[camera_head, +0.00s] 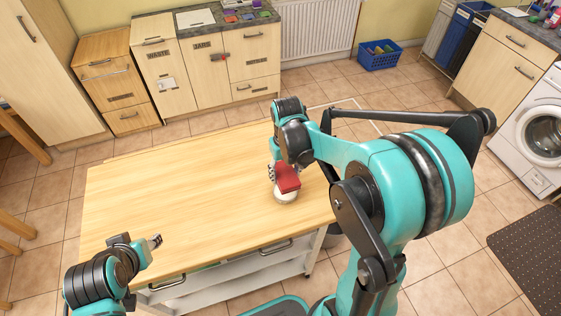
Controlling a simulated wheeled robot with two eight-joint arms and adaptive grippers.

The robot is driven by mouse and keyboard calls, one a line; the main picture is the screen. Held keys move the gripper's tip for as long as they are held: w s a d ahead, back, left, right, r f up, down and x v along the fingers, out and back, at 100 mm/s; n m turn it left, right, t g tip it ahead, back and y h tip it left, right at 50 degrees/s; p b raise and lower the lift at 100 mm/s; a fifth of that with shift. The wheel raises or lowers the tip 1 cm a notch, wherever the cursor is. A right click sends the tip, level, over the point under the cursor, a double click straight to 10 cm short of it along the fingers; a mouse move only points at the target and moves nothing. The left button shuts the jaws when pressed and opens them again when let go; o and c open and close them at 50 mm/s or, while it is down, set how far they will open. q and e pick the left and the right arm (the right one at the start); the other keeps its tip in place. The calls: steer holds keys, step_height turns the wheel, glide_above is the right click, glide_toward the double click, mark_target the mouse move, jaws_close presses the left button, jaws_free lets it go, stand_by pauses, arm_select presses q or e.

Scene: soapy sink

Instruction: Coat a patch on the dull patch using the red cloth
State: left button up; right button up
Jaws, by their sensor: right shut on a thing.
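The red cloth (287,178) is in my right gripper (276,172), near the right end of the wooden table (180,190). The gripper is shut on the cloth. A round whitish thing (286,197) shows just below the cloth, on or just above the table top; I cannot tell if the cloth touches it. I cannot make out a dull patch on the table. My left gripper (154,242) is above the table's front left edge, away from the cloth. It looks empty, but its fingers are too small to read.
Most of the table top is bare. Cabinets (200,70) and a radiator (318,27) stand at the back wall. A blue basket (379,57) sits on the floor behind. A washing machine (530,130) and a dark mat (530,250) are at the right.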

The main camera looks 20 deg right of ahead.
steer(key=shift+f+b, duration=2.25)
steer(key=shift+f, duration=0.7)
steer(key=shift+s+f+b, duration=0.15)
steer(key=shift+f+b, duration=0.3)
steer(key=shift+f, duration=0.1)
steer(key=shift+r+p, duration=2.75)
steer(key=shift+r, duration=0.8)
